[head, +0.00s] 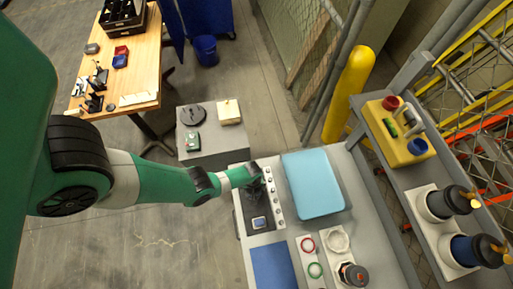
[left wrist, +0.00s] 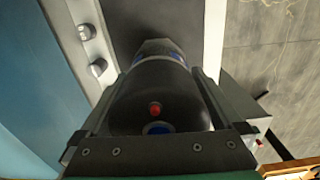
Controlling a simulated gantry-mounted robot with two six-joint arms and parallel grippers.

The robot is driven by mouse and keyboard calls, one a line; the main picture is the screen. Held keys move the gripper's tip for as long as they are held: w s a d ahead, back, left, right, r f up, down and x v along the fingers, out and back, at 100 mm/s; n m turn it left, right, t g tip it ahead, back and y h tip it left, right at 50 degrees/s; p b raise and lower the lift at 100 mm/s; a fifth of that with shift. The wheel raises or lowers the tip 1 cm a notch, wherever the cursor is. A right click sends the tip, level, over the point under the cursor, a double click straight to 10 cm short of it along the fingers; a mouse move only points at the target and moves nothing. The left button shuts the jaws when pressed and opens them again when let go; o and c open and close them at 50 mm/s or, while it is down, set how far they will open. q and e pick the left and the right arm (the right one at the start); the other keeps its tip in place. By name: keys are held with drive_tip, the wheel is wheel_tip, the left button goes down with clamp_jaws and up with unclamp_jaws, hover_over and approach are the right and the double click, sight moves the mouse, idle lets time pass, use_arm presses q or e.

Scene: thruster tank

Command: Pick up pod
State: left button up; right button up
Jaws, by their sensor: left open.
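The left wrist view shows a dark rounded body (left wrist: 155,88), which looks like the pod, with a small red dot and a blue ring on its near end. My left gripper (left wrist: 160,80) is open, with one finger along each side of this body. I cannot tell whether the fingers touch it. In the head view my left gripper (head: 257,182) points down over a dark tray (head: 245,212) on the grey bench; the gripper and arm hide most of what lies under it. My right gripper is in neither view.
Beside the tray runs a light strip with round knobs (head: 275,200). A light-blue case lid (head: 313,185) lies to its right, and a blue mat (head: 272,266) in front. Dark cylinders stand in holders (head: 420,200) at right. A grey cabinet (head: 225,145) stands behind the bench.

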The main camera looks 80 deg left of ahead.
use_arm(q)
drive_tip(key=c, duration=1.4)
drive_tip(key=shift+r, duration=0.15)
